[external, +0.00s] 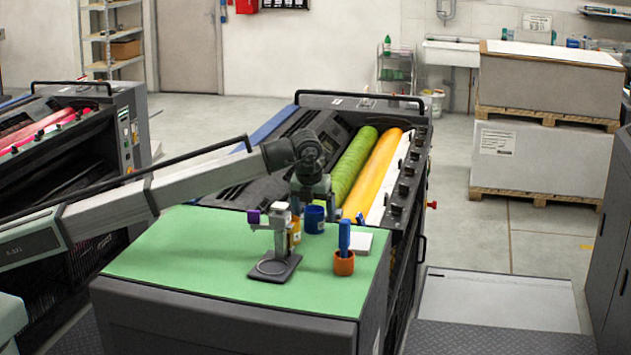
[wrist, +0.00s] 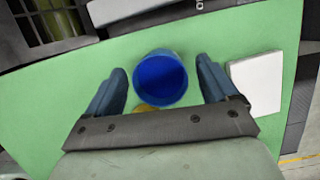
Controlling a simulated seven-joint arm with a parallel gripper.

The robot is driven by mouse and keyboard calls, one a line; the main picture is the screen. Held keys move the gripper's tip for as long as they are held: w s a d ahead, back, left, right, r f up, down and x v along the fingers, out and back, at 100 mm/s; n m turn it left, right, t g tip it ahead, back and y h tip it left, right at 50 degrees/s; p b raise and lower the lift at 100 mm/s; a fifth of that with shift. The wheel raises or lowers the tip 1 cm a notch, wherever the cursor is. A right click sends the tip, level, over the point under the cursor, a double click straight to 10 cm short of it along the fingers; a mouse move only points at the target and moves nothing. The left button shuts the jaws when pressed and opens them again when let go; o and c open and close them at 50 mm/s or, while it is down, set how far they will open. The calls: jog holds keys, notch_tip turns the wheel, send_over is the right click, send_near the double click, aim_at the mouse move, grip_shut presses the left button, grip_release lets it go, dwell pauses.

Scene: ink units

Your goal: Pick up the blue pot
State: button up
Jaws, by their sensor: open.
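The blue pot (external: 315,223) stands upright on the green mat (external: 220,285), near its back edge. In the wrist view I look down into the round blue pot (wrist: 160,77), which seems empty inside. My gripper (wrist: 161,70) is open, with one dark blue finger on each side of the pot and a visible gap on both sides. In the external view my gripper (external: 314,196) is directly above or around the pot's top. The exact height of the fingertips against the rim is hard to tell.
A yellow pot (external: 295,227) is close in front of the blue pot, partly hidden by a grey stand (external: 277,266) with a purple part. An orange cup (external: 344,264) with a blue-handled tool and a white block (external: 360,243) stand at right. The mat's left side is clear.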

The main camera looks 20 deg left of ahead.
jog(key=shift+x, duration=1.05)
jog(key=shift+c, duration=0.2)
jog(key=shift+r, duration=0.1)
jog(key=c, duration=1.4)
jog(key=shift+c, duration=0.2)
